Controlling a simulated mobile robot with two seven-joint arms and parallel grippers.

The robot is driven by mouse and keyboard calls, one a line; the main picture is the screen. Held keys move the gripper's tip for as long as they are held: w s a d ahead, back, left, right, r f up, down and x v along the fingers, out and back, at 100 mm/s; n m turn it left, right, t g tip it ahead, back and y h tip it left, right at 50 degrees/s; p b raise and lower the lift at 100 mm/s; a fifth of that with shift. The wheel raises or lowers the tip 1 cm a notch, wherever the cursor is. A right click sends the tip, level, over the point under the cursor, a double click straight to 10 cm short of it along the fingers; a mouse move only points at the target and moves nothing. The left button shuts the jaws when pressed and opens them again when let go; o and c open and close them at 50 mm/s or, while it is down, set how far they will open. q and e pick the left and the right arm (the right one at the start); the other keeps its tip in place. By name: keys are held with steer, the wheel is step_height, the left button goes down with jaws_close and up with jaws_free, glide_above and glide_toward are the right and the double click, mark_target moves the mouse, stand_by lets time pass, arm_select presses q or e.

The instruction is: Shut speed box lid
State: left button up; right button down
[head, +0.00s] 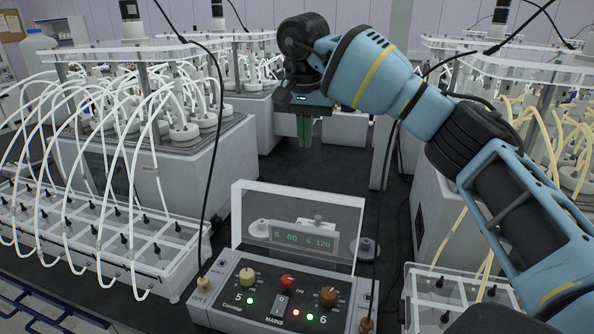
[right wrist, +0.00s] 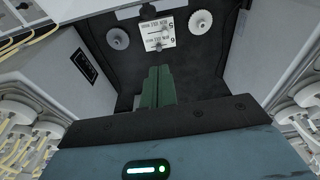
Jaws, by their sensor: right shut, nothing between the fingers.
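The speed box (head: 275,301) stands on the bench at the lower middle of the head view, with knobs, a red button and a MAINS switch on its front panel. Its clear lid (head: 300,199) stands raised at the back of the box, and a display reading through it shows green digits. My right gripper (head: 304,146) is above and behind the lid, apart from it, fingers pointing down. Its green fingers are together and empty; they also show in the right wrist view (right wrist: 157,87). My left gripper is not in view.
Black cables hang on both sides of the box. A white rack with looping tubes (head: 100,235) stands to the left, and another rack (head: 450,290) to the right. Reactors stand behind on both sides. The dark floor strip (head: 330,170) behind the lid looks clear.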

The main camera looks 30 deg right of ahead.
step_height(320, 180, down, 10)
steer(key=d, duration=0.1)
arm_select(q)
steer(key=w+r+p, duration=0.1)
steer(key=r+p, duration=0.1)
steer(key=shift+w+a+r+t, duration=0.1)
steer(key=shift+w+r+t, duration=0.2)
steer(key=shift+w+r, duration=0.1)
arm_select(e)
steer(key=s+a, duration=0.1)
steer(key=a+r, duration=0.1)
steer(key=shift+s+a, duration=0.4)
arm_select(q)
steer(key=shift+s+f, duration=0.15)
arm_select(e)
steer(key=shift+f, duration=0.1)
